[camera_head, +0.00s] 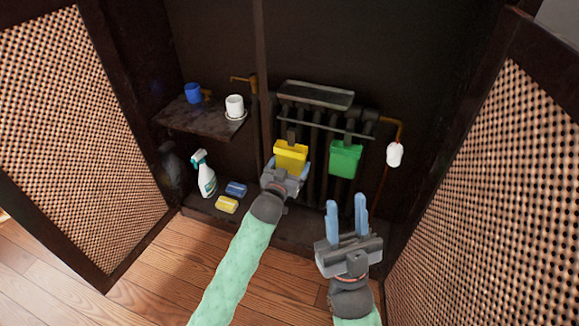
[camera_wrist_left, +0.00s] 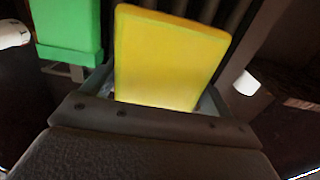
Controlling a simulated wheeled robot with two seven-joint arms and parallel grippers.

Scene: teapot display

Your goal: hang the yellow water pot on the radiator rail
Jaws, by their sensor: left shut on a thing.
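The yellow water pot (camera_head: 291,155) is in my left gripper (camera_head: 286,172), in front of the radiator (camera_head: 318,135) and just below its rail (camera_head: 325,125). The gripper is shut on it, with a finger at each side. In the left wrist view the yellow pot (camera_wrist_left: 168,58) stands large between the fingers. I cannot tell whether its hook touches the rail. My right gripper (camera_head: 347,217) is lower right, its two blue fingers apart and empty.
A green pot (camera_head: 345,159) hangs at the radiator just right of the yellow one. A white valve knob (camera_head: 394,155) is further right. A shelf (camera_head: 190,120) at left holds a blue mug (camera_head: 193,93) and a white cup (camera_head: 235,106). A spray bottle (camera_head: 204,174) stands below.

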